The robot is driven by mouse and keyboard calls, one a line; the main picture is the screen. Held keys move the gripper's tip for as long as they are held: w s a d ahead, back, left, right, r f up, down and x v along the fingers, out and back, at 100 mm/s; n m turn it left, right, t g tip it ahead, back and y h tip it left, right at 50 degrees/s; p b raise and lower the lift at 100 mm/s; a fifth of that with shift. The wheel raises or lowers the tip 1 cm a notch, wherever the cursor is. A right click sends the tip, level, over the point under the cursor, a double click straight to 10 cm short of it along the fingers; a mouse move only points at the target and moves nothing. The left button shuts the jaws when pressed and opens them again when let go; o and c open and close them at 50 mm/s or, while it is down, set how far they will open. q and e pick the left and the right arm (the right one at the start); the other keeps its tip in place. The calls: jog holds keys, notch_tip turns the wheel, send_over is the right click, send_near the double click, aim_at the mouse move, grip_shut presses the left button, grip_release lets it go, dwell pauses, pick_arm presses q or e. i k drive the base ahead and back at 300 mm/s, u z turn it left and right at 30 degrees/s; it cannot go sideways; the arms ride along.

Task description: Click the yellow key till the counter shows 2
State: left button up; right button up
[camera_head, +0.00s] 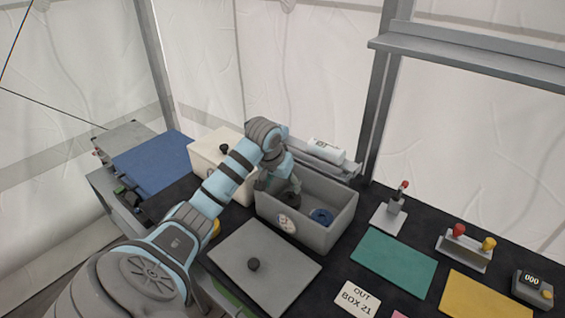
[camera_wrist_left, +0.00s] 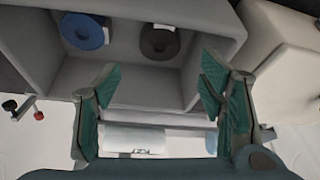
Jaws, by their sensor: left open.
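The counter (camera_head: 531,281) is a small grey box at the far right of the table, with a dark display reading 000. A yellow key (camera_head: 547,294) sits on its front right. My left gripper (camera_head: 280,188) is over the open grey box, far to the left of the counter, and partly hidden by its own wrist. In the left wrist view the gripper (camera_wrist_left: 158,88) is open, with nothing between its green fingers. My right gripper is not in view.
A stand with red and yellow knobs (camera_head: 465,255), a lever stand (camera_head: 388,222) and a yellow mat (camera_head: 480,298) lie between box and counter. A grey lid (camera_head: 285,263) lies in front.

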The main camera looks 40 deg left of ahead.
aim_at(546, 294)
jog(key=k, duration=1)
